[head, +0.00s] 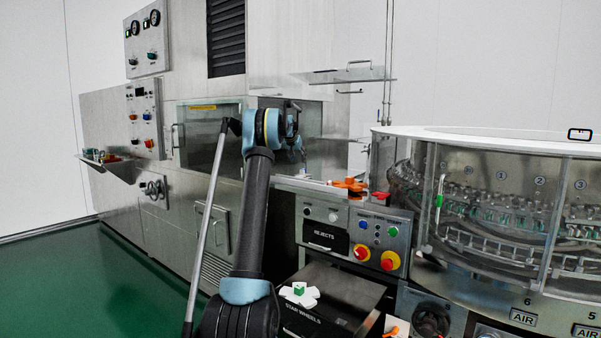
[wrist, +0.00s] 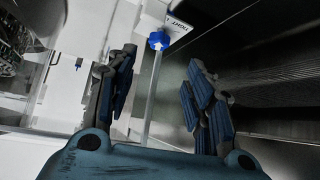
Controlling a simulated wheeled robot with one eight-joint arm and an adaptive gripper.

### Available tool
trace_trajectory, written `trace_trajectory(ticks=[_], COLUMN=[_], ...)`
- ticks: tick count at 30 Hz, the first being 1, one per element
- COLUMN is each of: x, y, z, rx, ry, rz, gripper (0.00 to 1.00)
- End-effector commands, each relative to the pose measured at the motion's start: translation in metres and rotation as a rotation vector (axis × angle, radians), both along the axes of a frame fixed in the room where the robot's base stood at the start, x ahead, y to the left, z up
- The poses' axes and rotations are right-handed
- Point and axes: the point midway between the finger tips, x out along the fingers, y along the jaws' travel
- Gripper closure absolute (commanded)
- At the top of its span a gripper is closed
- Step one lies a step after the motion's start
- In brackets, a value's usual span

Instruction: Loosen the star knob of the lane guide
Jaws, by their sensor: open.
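A blue star knob (wrist: 159,41) shows in the wrist view, at the upper middle. It sits at the top of a pale straight rail (wrist: 151,90), beside a small white printed label (wrist: 178,27). My gripper (wrist: 162,72) is open, with one dark blue-padded finger on each side of the picture. The knob appears beyond the fingertips, roughly in line with the gap between them, and the gap looks empty. In the head view my gripper (head: 303,156) is small, at the open machine front beyond my arm. I cannot make out the knob there.
A clear-guarded rotary machine (head: 480,200) with several bottles stands at the right. A control panel (head: 377,238) with buttons is left of it. An orange part (head: 349,184) lies on the ledge above. An open drawer (head: 350,290) holds a white star wheel (head: 299,295). Green floor (head: 90,285) is clear at left.

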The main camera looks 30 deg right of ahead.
Motion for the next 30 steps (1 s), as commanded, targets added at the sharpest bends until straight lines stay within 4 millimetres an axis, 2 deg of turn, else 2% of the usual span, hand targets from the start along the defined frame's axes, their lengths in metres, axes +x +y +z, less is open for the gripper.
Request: trace_trajectory(ticks=[18, 30], x=[0.039, 0.05], y=[-0.05, -0.063], z=[-0.063, -0.08], rx=[0.0, 0.0], ry=[0.001, 0.001], rz=[-0.001, -0.001], gripper=[0.52, 0.52])
